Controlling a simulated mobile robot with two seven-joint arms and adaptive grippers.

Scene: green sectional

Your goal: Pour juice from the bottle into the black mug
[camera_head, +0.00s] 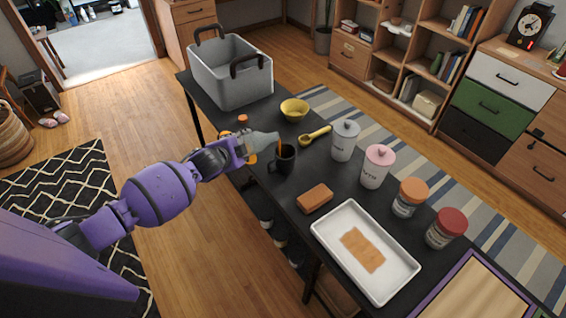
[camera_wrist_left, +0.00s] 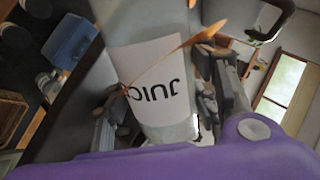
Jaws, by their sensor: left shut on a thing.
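The juice bottle (camera_head: 264,139) is greyish and lies nearly on its side in my left gripper (camera_head: 248,147), its neck pointing right over the black mug (camera_head: 284,161). My left gripper is shut around the bottle's body. A thin orange streak shows between the bottle's mouth and the mug, which stands upright on the black table. The inside of the mug is too small to read. In the left wrist view the bottle's white label (camera_wrist_left: 165,85) reads "JUIC", between the fingers, with an orange streak across it. My right gripper is not in view.
The black table (camera_head: 290,190) also bears a grey bin (camera_head: 232,88), a yellow bowl (camera_head: 294,109), a yellow scoop (camera_head: 315,135), white (camera_head: 344,142) and pink (camera_head: 376,168) canisters, two jars, an orange-brown block (camera_head: 315,198) and a white tray (camera_head: 330,231). A small orange object (camera_head: 243,120) lies behind my gripper.

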